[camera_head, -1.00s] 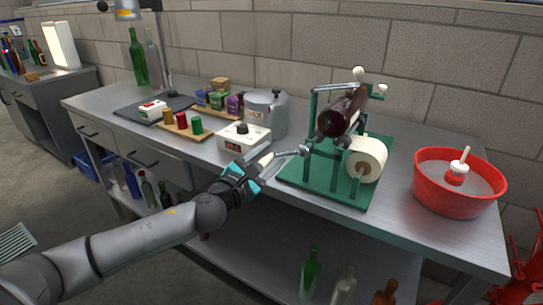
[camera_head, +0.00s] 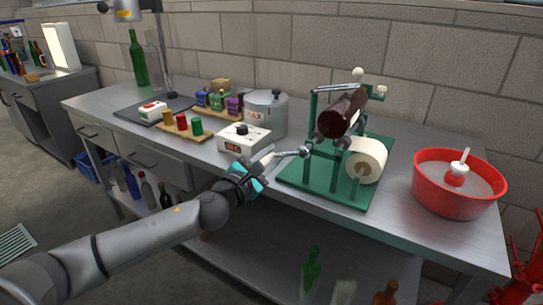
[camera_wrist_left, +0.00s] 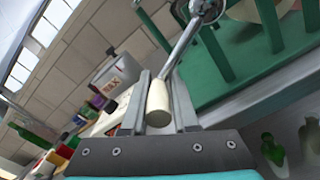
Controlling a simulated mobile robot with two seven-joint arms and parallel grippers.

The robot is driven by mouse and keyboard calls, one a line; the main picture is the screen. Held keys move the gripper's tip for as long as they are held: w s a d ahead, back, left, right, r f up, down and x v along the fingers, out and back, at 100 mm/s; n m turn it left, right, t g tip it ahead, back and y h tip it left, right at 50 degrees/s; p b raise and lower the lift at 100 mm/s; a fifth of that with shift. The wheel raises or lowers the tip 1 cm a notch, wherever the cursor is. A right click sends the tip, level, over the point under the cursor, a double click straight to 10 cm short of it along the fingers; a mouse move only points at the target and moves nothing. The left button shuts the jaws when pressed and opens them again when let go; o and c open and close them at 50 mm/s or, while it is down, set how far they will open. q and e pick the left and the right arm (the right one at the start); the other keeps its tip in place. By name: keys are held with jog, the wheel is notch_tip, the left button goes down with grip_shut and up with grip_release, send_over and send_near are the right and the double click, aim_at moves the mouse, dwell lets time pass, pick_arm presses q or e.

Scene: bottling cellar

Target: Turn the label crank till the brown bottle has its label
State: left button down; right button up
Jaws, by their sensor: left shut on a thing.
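The brown bottle (camera_head: 341,114) lies across the top of the green labelling stand (camera_head: 318,187), and its visible side looks plain dark reddish brown. A white label roll (camera_head: 369,158) sits below it on the stand. The metal label crank (camera_head: 289,154) sticks out at the stand's left side. My left gripper (camera_head: 264,165) is at the crank's outer end. In the left wrist view, its fingers are on both sides of the cream crank handle (camera_wrist_left: 158,103), shut on it. My right gripper is not in view.
A red basin (camera_head: 436,207) with a white-handled tool stands on the right of the bench. A white control box (camera_head: 243,138) and a grey wax pot (camera_head: 266,113) stand left of the stand. Dip samples sit on a wooden board (camera_head: 181,128). Bottles stand on the lower shelf.

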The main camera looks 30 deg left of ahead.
pick_arm(q)
jog(key=shift+a+r, duration=0.1)
jog(key=shift+a, duration=0.05)
dwell(0.9)
jog(key=shift+r, duration=0.1)
